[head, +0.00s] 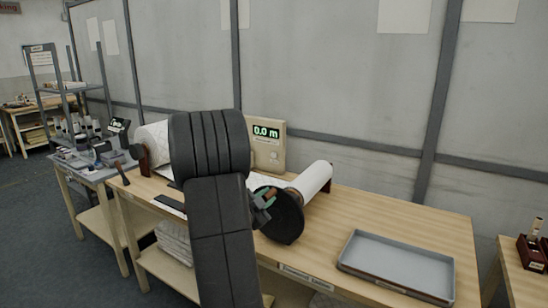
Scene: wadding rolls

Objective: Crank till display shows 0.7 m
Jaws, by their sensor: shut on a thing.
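The display (266,131) on a beige box (269,157) at the back of the bench reads 0.0 m in green. A black crank disc (286,222) stands at the front end of a white wadding roll (313,180). My gripper (265,196) is at the upper left of the disc's face, shut on the crank handle. The handle itself is mostly hidden by the gripper. My dark arm covers much of the middle of the bench. Another white roll (152,142) shows behind the arm at the left.
A grey tray (397,259) lies on the right front of the wooden bench (432,220). Bench top between roll and tray is clear. A side table with small items (88,158) stands at left. A grey wall closes the back.

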